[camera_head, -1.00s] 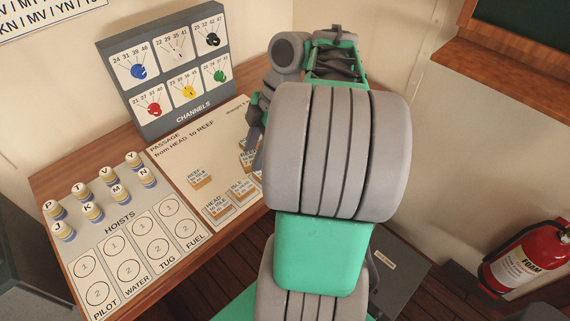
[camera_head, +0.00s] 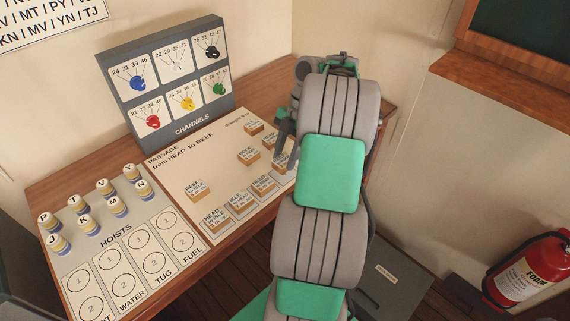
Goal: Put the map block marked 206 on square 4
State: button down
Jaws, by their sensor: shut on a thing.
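Map blocks with light printed tops and orange-brown sides stand on the white passage board (camera_head: 172,168). One reads REEF to ISLE (camera_head: 196,190) and one reads HEAD to ISLE (camera_head: 215,219); another (camera_head: 248,156) and a far one (camera_head: 254,128) stand further back. Their numbers are too small to read, so I cannot tell which is 206. My gripper (camera_head: 281,143) shows only as a dark grey part left of my arm, over the board's right side. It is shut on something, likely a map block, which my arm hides. I cannot make out square 4.
A grey CHANNELS box (camera_head: 172,75) with coloured knobs stands at the back of the wooden desk. A HOISTS panel (camera_head: 125,250) with several striped lettered pegs (camera_head: 103,187) lies on the left. A red fire extinguisher (camera_head: 530,268) is at the far right.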

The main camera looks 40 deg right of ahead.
aim_at(288, 156)
jog(key=shift+f+b, duration=0.45)
jog(key=shift+f, duration=1.15)
jog(key=shift+f, duration=0.2)
jog(key=c, duration=0.9)
grip_release()
jog(key=shift+r, duration=0.1)
jog(key=shift+o, duration=0.2)
